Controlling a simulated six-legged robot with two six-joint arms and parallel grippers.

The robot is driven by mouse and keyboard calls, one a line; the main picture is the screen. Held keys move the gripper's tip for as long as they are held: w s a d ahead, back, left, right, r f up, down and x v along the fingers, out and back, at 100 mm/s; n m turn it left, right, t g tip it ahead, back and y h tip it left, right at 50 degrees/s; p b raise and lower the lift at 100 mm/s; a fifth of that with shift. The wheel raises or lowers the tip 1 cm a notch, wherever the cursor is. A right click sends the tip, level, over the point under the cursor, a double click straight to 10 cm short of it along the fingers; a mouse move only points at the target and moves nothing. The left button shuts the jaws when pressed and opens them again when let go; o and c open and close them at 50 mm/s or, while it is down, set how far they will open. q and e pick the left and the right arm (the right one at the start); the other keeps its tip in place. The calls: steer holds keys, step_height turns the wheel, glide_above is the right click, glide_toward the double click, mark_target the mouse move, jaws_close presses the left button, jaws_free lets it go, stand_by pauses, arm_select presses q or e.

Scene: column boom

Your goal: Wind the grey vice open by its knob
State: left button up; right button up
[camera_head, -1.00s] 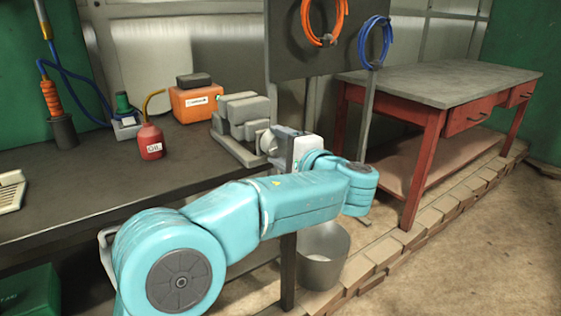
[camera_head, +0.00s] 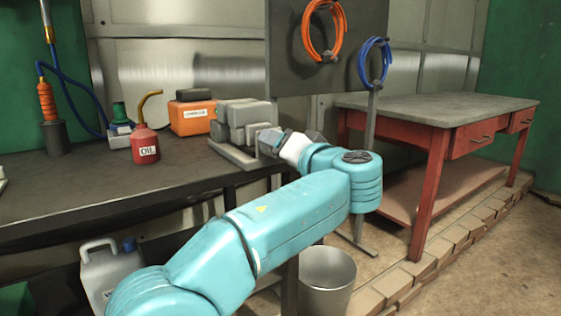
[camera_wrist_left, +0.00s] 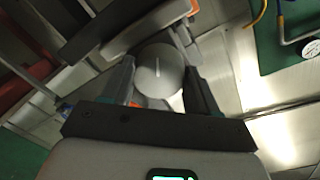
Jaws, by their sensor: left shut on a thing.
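The grey vice (camera_head: 240,118) stands near the right end of the dark workbench (camera_head: 90,185). Its round grey knob (camera_wrist_left: 160,70) faces the left wrist camera and bears a thin light line. My left gripper (camera_wrist_left: 158,85) has one finger on each side of the knob and is shut on it. In the head view my left gripper (camera_head: 272,143) is at the vice's right side, and the knob is mostly hidden there. My right gripper is not in view.
A red oil can (camera_head: 145,147) and an orange case (camera_head: 192,117) stand left of the vice. A dark panel with orange (camera_head: 309,35) and blue (camera_head: 363,60) hoses rises behind it. A grey bucket (camera_head: 327,280) stands below, and a red-framed table (camera_head: 440,112) is at right.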

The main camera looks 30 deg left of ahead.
arm_select(q)
steer(key=n, duration=0.9)
steer(key=n+y+b, duration=0.1)
steer(key=n, duration=0.8)
steer(key=n+b, duration=0.1)
steer(key=n, duration=0.8)
steer(key=shift+w+d+g+y, duration=0.1)
steer(key=shift+w+g+y, duration=0.2)
steer(key=shift+g, duration=0.1)
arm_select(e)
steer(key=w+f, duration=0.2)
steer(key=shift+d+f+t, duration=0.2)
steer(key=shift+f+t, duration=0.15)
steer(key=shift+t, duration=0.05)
arm_select(q)
steer(key=shift+n, duration=0.3)
steer(key=o, duration=1.1)
steer(key=shift+c, duration=0.2)
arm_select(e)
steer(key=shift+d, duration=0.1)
